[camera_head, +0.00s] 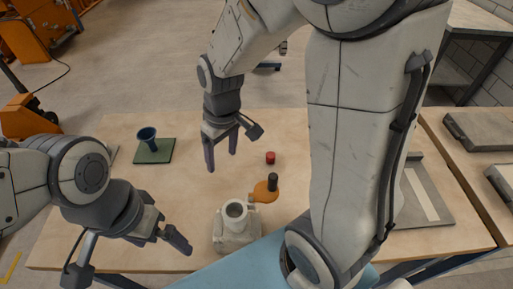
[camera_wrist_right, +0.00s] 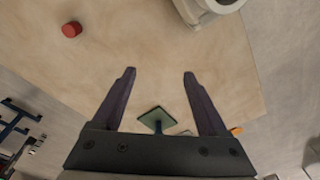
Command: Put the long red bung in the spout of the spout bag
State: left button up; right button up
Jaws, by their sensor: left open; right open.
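A red bung (camera_head: 270,158) stands on the wooden table, right of my right gripper. It looks short; the wrist view also shows it (camera_wrist_right: 72,30) at upper left. My right gripper (camera_head: 222,160) is open and empty above the table, behind the spout bag. My left gripper (camera_head: 174,235) is open and empty, left of the spout bag.
An orange paddle-shaped piece (camera_head: 262,195) with a dark upright knob (camera_head: 272,181) lies beside the spout bag. A grey tray (camera_head: 428,200) is at the right. The table's middle left is clear.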

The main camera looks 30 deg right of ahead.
jog(key=w+d+f+m, duration=0.2)
jog(key=w+d+f, duration=0.35)
jog(key=d, duration=0.45)
jog(key=b, duration=0.1)
send_near(271, 154)
jog(key=shift+m+t+h, duration=0.3)
jog(key=shift+m, duration=0.1)
jog(key=f, duration=0.4)
jog(key=shift+a+f, duration=0.3)
jog(key=shift+f, duration=0.05)
jog(key=shift+w+a+f, duration=0.1)
jog(key=shift+w+f, duration=0.05)
jog(key=shift+f, duration=1.3)
jog(key=shift+w+f, duration=0.2)
jog(key=shift+f, duration=1.3)
grip_shut()
